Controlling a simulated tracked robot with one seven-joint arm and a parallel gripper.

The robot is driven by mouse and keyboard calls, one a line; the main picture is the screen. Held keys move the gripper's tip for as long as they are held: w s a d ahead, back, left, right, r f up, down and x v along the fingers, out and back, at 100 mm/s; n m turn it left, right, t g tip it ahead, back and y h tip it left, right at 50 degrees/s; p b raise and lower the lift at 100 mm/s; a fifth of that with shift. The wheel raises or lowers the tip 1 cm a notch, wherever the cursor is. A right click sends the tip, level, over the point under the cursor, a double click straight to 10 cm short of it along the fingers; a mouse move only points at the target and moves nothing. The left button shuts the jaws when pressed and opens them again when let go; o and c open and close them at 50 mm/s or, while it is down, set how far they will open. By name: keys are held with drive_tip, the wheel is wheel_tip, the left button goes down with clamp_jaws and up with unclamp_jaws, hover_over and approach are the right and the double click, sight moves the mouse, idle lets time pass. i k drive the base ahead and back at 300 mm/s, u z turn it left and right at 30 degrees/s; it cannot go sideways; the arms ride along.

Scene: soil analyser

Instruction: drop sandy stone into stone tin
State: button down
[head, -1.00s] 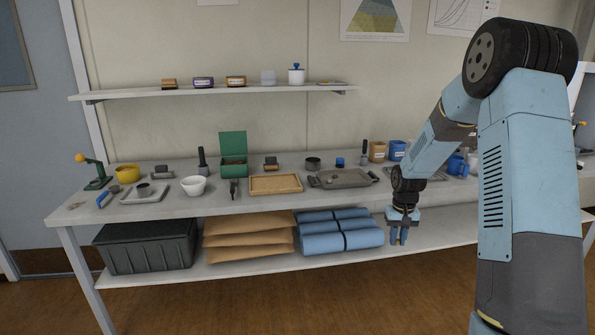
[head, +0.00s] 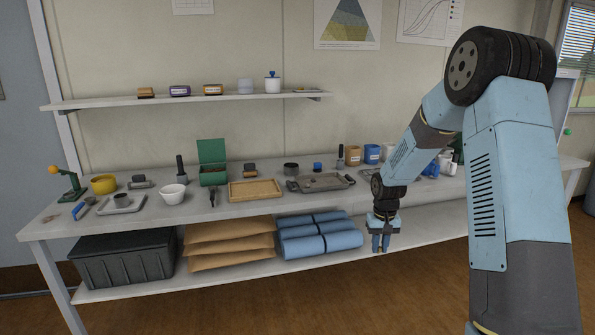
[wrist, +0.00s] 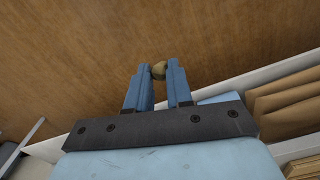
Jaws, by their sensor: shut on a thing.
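My gripper (head: 381,243) hangs pointing down in front of the bench's front edge, to the right of the blue rolls on the lower shelf. In the wrist view its blue fingers (wrist: 159,74) are shut on a small tan-brown stone (wrist: 158,70), gripped at the fingertips above the wooden floor. The stone is too small to make out in the head view. An open green tin (head: 213,178) with its lid raised stands at the back of the bench top, left of the middle. It is well to the left of my gripper. Its inside is mostly hidden.
The bench top (head: 255,208) also holds a wooden tray (head: 255,189), a grey tray with handles (head: 321,182), a white bowl (head: 172,193) and a yellow bowl (head: 104,184). Below are a black crate (head: 125,258) and blue rolls (head: 320,239). The floor in front is clear.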

sight(291, 174)
drive_tip(key=i, duration=0.85)
drive_tip(key=u, duration=0.05)
